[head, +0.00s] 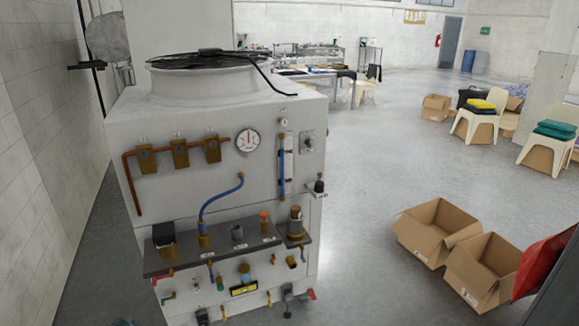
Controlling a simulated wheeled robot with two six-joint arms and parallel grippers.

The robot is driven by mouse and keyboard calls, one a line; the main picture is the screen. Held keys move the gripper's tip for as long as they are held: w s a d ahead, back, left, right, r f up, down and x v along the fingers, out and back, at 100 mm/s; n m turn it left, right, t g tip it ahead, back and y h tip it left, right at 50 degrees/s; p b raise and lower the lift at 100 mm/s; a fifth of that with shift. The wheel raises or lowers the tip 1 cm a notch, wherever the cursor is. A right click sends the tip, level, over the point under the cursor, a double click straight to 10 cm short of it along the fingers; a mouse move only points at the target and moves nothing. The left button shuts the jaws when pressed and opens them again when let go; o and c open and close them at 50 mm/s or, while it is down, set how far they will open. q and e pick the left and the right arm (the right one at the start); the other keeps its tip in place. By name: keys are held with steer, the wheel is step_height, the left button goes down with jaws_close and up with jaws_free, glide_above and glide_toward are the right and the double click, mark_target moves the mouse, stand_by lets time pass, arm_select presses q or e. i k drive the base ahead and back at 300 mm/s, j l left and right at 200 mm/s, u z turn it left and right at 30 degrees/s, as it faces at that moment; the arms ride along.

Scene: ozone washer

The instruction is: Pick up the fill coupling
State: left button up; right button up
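The washer (190,110) is a tall pale cabinet at left centre. A dark shelf (220,258) runs across its front and carries several fittings. On it are a brass coupling with a blue hose (204,238), a black-capped brass fitting (164,240), a small grey cylinder (238,232), an orange-topped fitting (264,222) and a brown-topped brass fitting (296,222) on a raised block at the right. The shelf labels are too small to read, so I cannot tell which one is the fill coupling. Neither of my grippers shows in the head view.
A round gauge (248,140) and brass valves (180,153) sit above the shelf; small valves and taps stick out below it. Open cardboard boxes (433,230) stand on the floor at right. Clear floor (365,170) lies between washer and chairs (548,150).

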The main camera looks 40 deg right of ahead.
mark_target(203, 230)
steer(key=z, duration=1.05)
